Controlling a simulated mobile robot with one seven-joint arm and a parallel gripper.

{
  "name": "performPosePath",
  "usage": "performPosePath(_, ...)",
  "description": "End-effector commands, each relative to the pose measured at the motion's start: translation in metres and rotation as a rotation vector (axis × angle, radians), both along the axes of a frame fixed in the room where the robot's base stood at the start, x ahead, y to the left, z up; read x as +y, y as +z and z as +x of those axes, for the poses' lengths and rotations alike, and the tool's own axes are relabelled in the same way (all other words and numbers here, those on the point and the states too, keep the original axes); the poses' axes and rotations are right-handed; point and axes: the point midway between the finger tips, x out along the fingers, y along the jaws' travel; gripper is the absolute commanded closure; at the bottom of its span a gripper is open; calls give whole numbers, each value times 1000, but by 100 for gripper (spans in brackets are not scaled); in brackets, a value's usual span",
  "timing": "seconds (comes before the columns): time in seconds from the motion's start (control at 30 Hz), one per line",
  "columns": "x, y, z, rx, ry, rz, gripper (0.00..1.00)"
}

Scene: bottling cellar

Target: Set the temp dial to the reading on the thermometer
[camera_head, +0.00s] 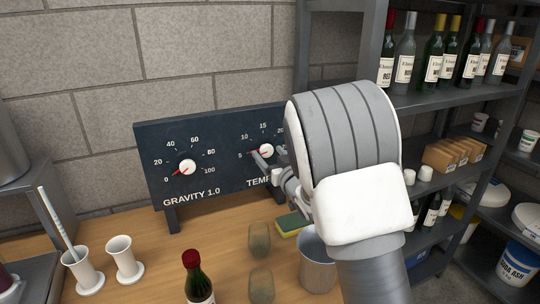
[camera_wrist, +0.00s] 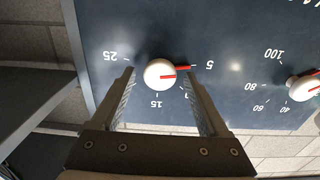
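The temp dial (camera_head: 266,151) is a white knob with a red pointer on a dark panel (camera_head: 150,172). In the wrist view, upside down, the dial (camera_wrist: 159,74) has its pointer at about the 5 mark. My gripper (camera_head: 268,166) is at the dial, partly hidden by my arm in the head view. In the wrist view my gripper (camera_wrist: 166,78) is open, one finger on each side of the knob with gaps between. A thin white stick (camera_head: 56,222), possibly the thermometer, leans in a white cup (camera_head: 84,276); no reading is legible.
The gravity dial (camera_head: 187,167) sits left on the same panel, pointing near 0. A second white cup (camera_head: 125,260), a red-capped bottle (camera_head: 195,284), glasses (camera_head: 259,240), a sponge (camera_head: 292,224) and a metal pot (camera_head: 317,268) stand on the wooden bench. Bottle shelves (camera_head: 430,99) rise at right.

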Motion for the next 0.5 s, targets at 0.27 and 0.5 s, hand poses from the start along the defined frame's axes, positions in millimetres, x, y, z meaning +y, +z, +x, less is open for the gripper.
performPosePath(0.27, 0, 0, 0, 0, 0, 0, 74)
performPosePath(0.5, 0, 0, 0, 0, 0, 1, 100)
